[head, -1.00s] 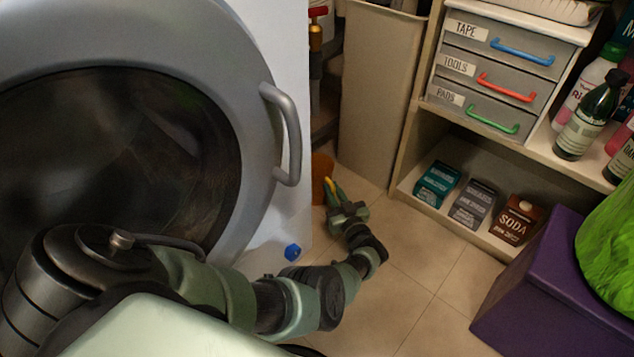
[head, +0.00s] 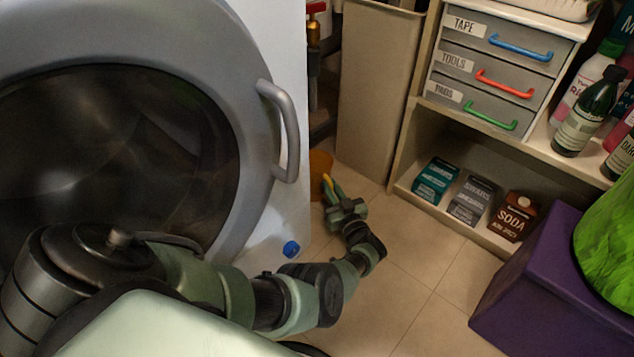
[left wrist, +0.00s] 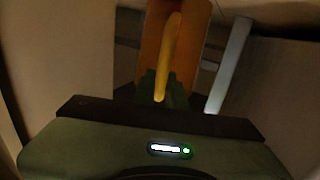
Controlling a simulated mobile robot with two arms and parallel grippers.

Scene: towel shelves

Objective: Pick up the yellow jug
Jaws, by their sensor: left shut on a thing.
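The yellow jug (head: 319,163) stands low in the gap just right of the washing machine, which hides part of it. Its body looks orange in the shade. In the left wrist view, the jug's body (left wrist: 192,38) is behind a brighter yellow upright bar, which looks like its handle (left wrist: 170,55). My left gripper (head: 331,186) reaches down to it and is shut on this handle. The fingers (left wrist: 163,92) are dark and partly hidden in the wrist view. I cannot tell whether the jug touches the floor. My right gripper is not in view.
The washing machine (head: 246,150), with its protruding door handle (head: 290,135), stands close on the left. The shelf unit (head: 400,140) and a purple box (head: 530,285) stand right. Tiled floor (head: 415,270) between is clear.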

